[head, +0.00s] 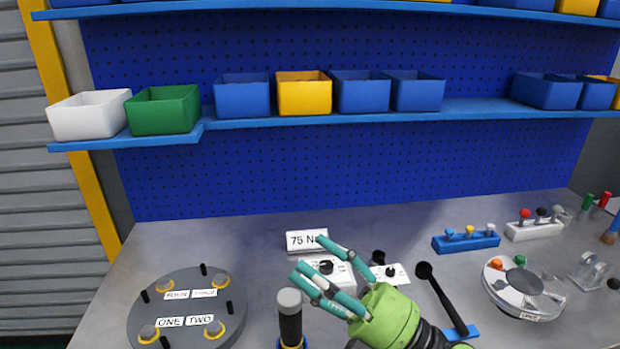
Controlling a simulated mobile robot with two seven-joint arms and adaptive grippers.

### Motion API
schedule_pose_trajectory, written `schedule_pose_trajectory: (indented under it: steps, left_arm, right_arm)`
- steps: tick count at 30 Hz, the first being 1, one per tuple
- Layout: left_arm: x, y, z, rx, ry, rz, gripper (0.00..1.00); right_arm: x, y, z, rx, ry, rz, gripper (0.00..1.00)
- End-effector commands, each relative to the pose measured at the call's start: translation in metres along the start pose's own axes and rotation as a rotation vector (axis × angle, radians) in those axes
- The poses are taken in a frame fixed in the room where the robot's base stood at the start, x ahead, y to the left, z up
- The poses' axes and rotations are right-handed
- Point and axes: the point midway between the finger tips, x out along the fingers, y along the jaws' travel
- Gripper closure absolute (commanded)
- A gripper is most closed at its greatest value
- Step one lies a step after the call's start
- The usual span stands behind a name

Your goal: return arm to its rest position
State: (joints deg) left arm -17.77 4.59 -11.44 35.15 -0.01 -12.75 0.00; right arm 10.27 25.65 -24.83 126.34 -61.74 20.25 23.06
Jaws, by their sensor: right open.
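My right gripper (308,257) reaches in from the bottom, right of centre, with a green body and teal fingers. Its fingers are spread open and empty, pointing up and left over the bench. My left gripper is not in view.
On the grey bench (240,245), a dark round plate (185,307) with labelled bolts lies left. A black-handled tool (290,322) stands beside the gripper. A black lever (441,298), silver flanged shell (525,292) and blue peg rack (466,242) are right. Shelves hold bins.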

Motion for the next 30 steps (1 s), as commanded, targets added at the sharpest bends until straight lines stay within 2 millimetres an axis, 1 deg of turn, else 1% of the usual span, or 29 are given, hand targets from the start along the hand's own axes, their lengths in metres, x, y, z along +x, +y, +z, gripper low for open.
schedule_pose_trajectory:
  steps: [1,2,3,5,6,8,9,11,12,14,15,17,18,21,24,29,30]
  left_arm:
    - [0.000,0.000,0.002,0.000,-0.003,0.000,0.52]
    - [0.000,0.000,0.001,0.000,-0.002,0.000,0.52]
    - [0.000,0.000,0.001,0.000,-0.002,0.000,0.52]
    - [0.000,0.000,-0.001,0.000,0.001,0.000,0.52]
    - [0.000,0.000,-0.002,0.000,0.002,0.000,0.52]
    - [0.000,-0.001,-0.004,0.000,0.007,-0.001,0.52]
    - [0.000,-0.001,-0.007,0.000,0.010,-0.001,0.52]
    - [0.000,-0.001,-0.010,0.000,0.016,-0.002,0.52]
    - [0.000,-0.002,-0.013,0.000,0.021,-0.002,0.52]
    - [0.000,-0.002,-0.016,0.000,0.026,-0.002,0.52]
    - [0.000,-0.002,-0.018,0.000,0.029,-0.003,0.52]
    - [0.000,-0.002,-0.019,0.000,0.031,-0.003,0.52]
    - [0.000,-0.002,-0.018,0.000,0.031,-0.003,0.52]
    - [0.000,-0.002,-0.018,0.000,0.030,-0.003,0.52]
    - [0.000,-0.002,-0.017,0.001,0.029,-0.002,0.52]
    - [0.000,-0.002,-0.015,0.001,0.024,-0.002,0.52]
    - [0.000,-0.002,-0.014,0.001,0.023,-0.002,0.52]
  right_arm:
    - [-0.010,0.009,0.019,0.076,-0.128,0.081,0.42]
    - [-0.017,0.014,0.033,0.120,-0.211,0.126,0.42]
    - [-0.030,0.017,0.051,0.180,-0.324,0.176,0.42]
    - [-0.055,0.015,0.079,0.272,-0.500,0.236,0.42]
    - [-0.075,0.010,0.095,0.335,-0.621,0.265,0.42]
    - [-0.109,-0.006,0.115,0.432,-0.805,0.288,0.42]
    - [-0.133,-0.020,0.125,0.497,-0.927,0.292,0.42]
    - [-0.171,-0.046,0.133,0.596,-1.109,0.279,0.42]
    - [-0.196,-0.065,0.133,0.663,-1.222,0.260,0.42]
    - [-0.231,-0.093,0.126,0.757,-1.384,0.216,0.42]
    - [-0.252,-0.111,0.117,0.818,-1.480,0.179,0.42]
    - [-0.279,-0.135,0.101,0.898,-1.604,0.119,0.42]
    - [-0.294,-0.148,0.089,0.947,-1.675,0.079,0.42]
    - [-0.324,-0.175,0.058,1.052,-1.815,-0.024,0.42]
    - [-0.346,-0.194,0.027,1.140,-1.924,-0.125,0.42]
    - [-0.372,-0.214,-0.025,1.269,-2.059,-0.292,0.42]
    - [-0.378,-0.218,-0.038,1.301,-2.086,-0.336,0.42]
